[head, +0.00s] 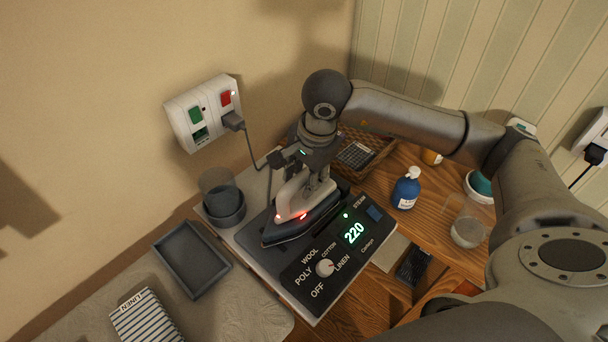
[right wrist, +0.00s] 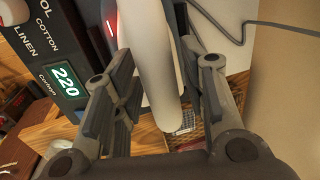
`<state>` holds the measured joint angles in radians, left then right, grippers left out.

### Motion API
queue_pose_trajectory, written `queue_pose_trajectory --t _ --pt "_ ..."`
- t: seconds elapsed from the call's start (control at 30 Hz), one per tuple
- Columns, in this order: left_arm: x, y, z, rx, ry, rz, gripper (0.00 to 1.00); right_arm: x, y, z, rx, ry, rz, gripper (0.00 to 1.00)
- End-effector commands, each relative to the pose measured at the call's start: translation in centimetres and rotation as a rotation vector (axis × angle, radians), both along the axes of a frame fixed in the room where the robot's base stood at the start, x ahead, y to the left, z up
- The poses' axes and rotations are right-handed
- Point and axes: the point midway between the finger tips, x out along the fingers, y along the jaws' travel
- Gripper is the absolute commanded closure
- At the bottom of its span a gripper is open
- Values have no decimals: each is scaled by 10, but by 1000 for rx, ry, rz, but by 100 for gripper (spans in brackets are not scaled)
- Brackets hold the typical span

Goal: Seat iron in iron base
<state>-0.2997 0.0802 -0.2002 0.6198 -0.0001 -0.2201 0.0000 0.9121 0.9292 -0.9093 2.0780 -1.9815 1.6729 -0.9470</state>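The iron (head: 299,203), pale with a dark sole and a red light, is over the dark upper part of the iron base (head: 321,268). The base has a dial and a green 220 display. I cannot tell whether the sole touches the base or how fully it sits. My right gripper (head: 318,181) comes from above onto the iron's handle. My left gripper is not in view.
A dark cup (head: 222,204) and an empty grey tray (head: 191,260) are left of the base. A striped linen box (head: 147,318) lies in front. A wicker basket (head: 372,157), blue bottle (head: 405,188) and glass jug (head: 468,230) stand right. A cord runs to the wall socket (head: 205,112).

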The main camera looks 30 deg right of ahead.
Motion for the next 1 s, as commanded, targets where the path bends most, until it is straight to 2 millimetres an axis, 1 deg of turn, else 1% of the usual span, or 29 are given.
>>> queue_pose_trajectory --t 0.3,0.37,0.47,0.57,0.8,0.9,1.0 --pt "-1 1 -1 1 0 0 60 -2 0 -4 -3 9 0 51" --pt "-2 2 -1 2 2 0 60 -2 -1 -2 -3 8 0 51" --pt "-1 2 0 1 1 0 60 -3 -1 6 -1 5 0 51" --pt "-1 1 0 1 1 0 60 -5 -2 23 -2 2 1 51" --pt "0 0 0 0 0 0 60 -14 -5 74 -2 -2 1 51" --pt "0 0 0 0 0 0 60 -18 -6 92 0 0 1 51" --pt "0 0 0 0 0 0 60 -21 -7 105 0 1 0 51"
